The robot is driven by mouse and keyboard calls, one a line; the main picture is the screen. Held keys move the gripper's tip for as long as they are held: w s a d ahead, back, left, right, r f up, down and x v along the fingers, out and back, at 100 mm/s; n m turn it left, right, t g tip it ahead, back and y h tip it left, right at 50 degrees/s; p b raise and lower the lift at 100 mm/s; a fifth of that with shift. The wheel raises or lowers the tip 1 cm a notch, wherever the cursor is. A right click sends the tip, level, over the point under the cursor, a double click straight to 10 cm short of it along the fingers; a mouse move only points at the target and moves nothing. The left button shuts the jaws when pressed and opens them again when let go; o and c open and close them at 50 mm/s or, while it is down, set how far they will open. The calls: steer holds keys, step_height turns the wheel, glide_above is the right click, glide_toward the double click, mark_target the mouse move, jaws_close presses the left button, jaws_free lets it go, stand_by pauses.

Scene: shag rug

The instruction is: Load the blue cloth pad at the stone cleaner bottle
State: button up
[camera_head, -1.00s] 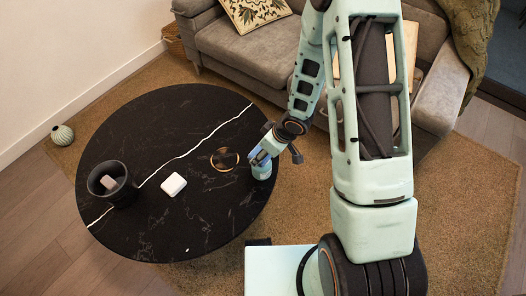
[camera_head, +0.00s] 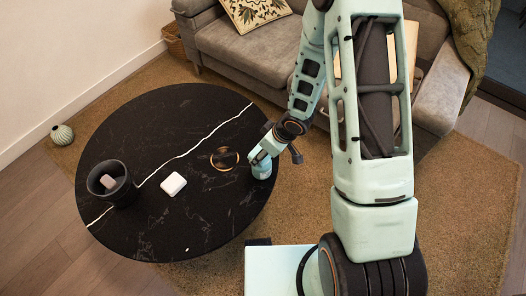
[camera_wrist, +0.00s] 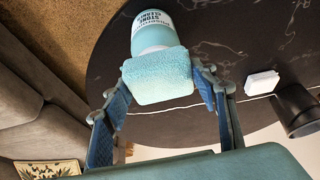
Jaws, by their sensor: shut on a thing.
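The stone cleaner bottle (camera_head: 263,170) stands near the right edge of the round black table, with my gripper (camera_head: 259,158) just above it. In the wrist view the light-blue bottle (camera_wrist: 152,28) shows its white label. The light-blue, fuzzy cloth pad (camera_wrist: 158,78) is between my two fingers, in front of the bottle's near end, and hides it. My gripper (camera_wrist: 161,84) is shut on the pad. The pad looks to be against the bottle's top, but I cannot tell whether they touch. The pad does not show clearly in the head view.
A grey sofa (camera_head: 253,58) stands behind.

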stand_by(0.3)
step_height(320, 180, up, 7)
steer(key=p, duration=0.7)
stand_by(0.8)
